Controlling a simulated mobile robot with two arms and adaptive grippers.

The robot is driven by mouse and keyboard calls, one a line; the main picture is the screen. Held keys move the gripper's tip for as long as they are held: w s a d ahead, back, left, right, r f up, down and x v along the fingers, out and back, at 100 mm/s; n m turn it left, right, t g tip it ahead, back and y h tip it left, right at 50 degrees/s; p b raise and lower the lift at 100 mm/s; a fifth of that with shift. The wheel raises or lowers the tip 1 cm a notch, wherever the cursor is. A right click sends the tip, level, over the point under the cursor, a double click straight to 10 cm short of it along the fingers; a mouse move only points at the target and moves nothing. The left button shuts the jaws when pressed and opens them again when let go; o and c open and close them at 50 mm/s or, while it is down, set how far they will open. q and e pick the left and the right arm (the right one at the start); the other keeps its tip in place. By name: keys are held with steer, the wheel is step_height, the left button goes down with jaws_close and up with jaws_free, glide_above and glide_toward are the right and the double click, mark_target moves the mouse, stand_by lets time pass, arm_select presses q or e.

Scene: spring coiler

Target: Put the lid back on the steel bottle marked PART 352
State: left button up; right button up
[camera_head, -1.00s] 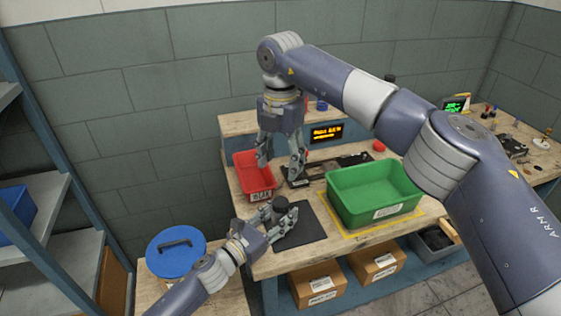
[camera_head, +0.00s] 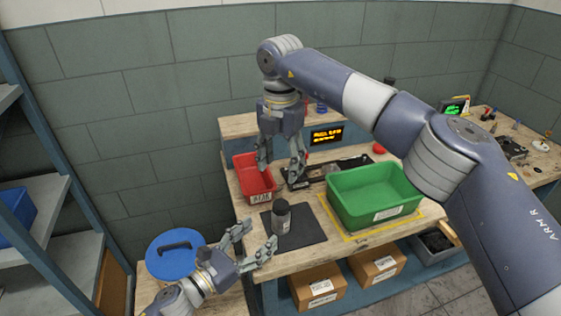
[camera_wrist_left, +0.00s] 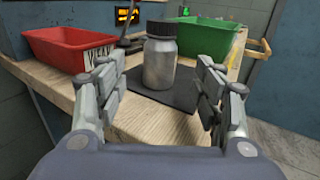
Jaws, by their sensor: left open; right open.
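A steel bottle (camera_head: 281,222) stands upright on the dark mat (camera_head: 312,232) at the front of the bench. A black lid (camera_head: 281,205) sits on its top; the lid also shows in the left wrist view (camera_wrist_left: 161,28), above the grey bottle body (camera_wrist_left: 160,65). I cannot tell how tightly it is seated, and I see no readable marking on the bottle. My left gripper (camera_head: 257,236) is open and empty, left of and in front of the bottle, apart from it, with its fingers pointing toward it. My right gripper (camera_head: 279,171) is open and empty above the bench behind the bottle.
A red bin (camera_head: 243,186) stands behind and left of the bottle. A green bin (camera_head: 402,190) stands to the right on a yellow-marked area. A blue round lid with a handle (camera_head: 160,262) is at lower left. Cardboard boxes (camera_head: 312,273) sit below the bench.

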arm_select(q)
steer(key=shift+v, duration=1.45)
